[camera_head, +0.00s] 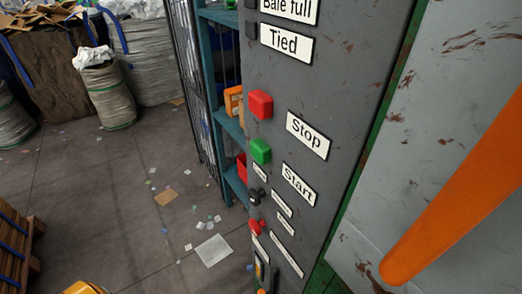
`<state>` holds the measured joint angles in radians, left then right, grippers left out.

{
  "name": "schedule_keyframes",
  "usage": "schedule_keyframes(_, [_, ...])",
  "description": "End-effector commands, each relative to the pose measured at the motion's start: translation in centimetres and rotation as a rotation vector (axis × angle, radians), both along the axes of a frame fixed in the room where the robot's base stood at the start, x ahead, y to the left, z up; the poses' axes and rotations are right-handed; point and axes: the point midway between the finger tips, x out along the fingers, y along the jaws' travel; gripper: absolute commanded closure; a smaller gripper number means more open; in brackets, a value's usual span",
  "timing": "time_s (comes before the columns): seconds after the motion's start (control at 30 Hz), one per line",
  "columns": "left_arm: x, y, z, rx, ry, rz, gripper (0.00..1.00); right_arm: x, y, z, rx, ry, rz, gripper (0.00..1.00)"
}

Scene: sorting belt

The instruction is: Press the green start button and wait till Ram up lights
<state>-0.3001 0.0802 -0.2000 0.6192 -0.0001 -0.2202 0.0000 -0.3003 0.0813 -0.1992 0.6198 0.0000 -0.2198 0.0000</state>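The green start button (261,151) is a square block on the grey control panel (345,75), beside the label "Start" (298,184). It stands out from the panel and nothing touches it. A red button (261,104) sits above it, beside the label "Stop" (308,135). Higher up are the labels "Tied" (287,43) and "Bale full" (289,8), with a dark, unlit lamp (251,31) beside "Tied". No label reading "Ram up" can be read in this view. Neither of my grippers shows.
A thick orange bar (450,205) crosses the scuffed grey surface at right. Below Start are a black knob (255,197) and a red control (256,227). Teal shelving (225,122) stands behind the panel. Filled sacks (107,93) stand at back left. Scraps litter the open floor.

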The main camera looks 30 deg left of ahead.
Motion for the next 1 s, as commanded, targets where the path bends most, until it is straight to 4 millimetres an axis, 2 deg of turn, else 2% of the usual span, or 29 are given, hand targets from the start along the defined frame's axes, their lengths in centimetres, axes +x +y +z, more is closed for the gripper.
schedule_keyframes(0.03, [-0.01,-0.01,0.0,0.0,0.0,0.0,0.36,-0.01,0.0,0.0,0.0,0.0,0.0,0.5])
schedule_keyframes(0.27, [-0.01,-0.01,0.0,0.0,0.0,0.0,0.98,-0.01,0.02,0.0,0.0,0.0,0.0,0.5])
schedule_keyframes(1.0, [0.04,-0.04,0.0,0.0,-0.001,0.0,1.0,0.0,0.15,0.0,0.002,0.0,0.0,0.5])
